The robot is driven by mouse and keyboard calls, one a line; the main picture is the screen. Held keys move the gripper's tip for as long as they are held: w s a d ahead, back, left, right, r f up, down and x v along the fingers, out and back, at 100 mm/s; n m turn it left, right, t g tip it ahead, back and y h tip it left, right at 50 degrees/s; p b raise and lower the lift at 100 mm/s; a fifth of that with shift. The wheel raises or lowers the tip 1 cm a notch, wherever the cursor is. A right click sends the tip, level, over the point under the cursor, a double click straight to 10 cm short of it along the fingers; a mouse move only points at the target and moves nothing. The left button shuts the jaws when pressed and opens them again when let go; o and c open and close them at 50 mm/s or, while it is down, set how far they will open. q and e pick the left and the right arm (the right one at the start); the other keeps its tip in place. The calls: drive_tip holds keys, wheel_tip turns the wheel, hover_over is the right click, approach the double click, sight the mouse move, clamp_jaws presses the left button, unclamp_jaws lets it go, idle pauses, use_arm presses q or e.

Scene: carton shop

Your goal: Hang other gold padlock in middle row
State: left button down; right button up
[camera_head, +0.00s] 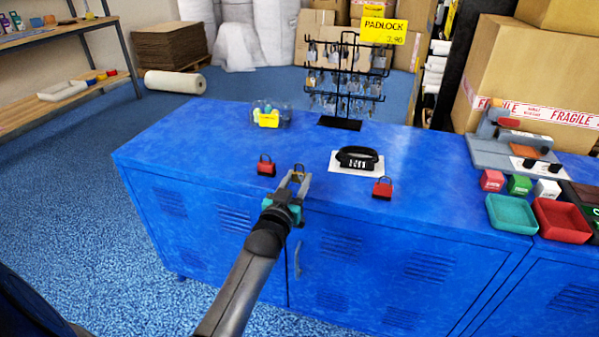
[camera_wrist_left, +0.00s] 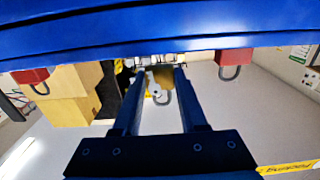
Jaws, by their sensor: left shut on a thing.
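My left gripper (camera_head: 299,180) is shut on a small gold padlock (camera_head: 299,169), near the front of the blue cabinet top. The fingers hide much of the padlock. In the left wrist view, the padlock (camera_wrist_left: 158,87) shows between the two fingers (camera_wrist_left: 155,98), its grey shackle pointing down in the picture. The black wire rack (camera_head: 387,72) stands at the back of the cabinet top under a yellow PADLOCK sign (camera_head: 384,30). Several padlocks hang on it in rows, too small to tell apart clearly. My gripper is well in front of the rack. My right gripper is not in view.
Red padlocks stand left (camera_head: 266,168) and right (camera_head: 382,189) of my gripper. A black combination lock (camera_head: 357,158) lies on a white card. A clear bin (camera_head: 283,117) is at the back left. Teal (camera_head: 512,214) and red (camera_head: 562,221) trays lie right.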

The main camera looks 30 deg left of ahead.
use_arm(q)
drive_tip(key=shift+p+v, duration=1.85)
drive_tip(key=shift+v, duration=1.1)
